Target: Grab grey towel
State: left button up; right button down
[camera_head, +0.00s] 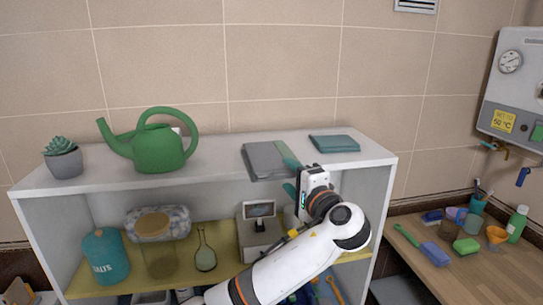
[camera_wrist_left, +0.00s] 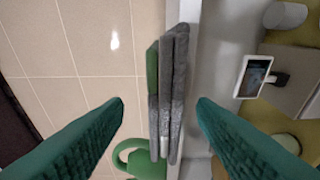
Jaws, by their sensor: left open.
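The grey towel (camera_head: 262,161) lies folded flat on top of the white shelf unit, near its front edge. In the left wrist view the grey towel (camera_wrist_left: 177,95) shows edge-on as thick layers, between the two fingers in the picture. My left gripper (camera_head: 288,174) is at the right front of the towel, with one teal finger above the shelf-top edge and the other lower. In the left wrist view my left gripper (camera_wrist_left: 160,103) is open, with clear gaps between both fingers and the towel. My right gripper is out of view.
A teal folded cloth (camera_head: 335,143) lies right of the grey towel. A green watering can (camera_head: 158,150) and a potted succulent (camera_head: 63,160) stand to the left on the white shelf top (camera_head: 218,163). A small screened device (camera_head: 259,228) stands on the shelf below.

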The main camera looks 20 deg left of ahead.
aim_at(286, 174)
pick_arm(q)
jog(key=shift+w+a+r, duration=0.1)
jog(key=shift+a, duration=0.15)
jog(key=p+x, duration=0.4)
jog(key=shift+w+d, duration=0.1)
jog(key=shift+w, duration=0.05)
jog(key=shift+w+a+f, duration=0.25)
jog(key=shift+a+f, duration=0.1)
jog(key=shift+d, duration=0.1)
jog(key=shift+c, duration=0.2)
jog(key=shift+c, duration=1.4)
jog(key=shift+r, duration=0.1)
grip_shut()
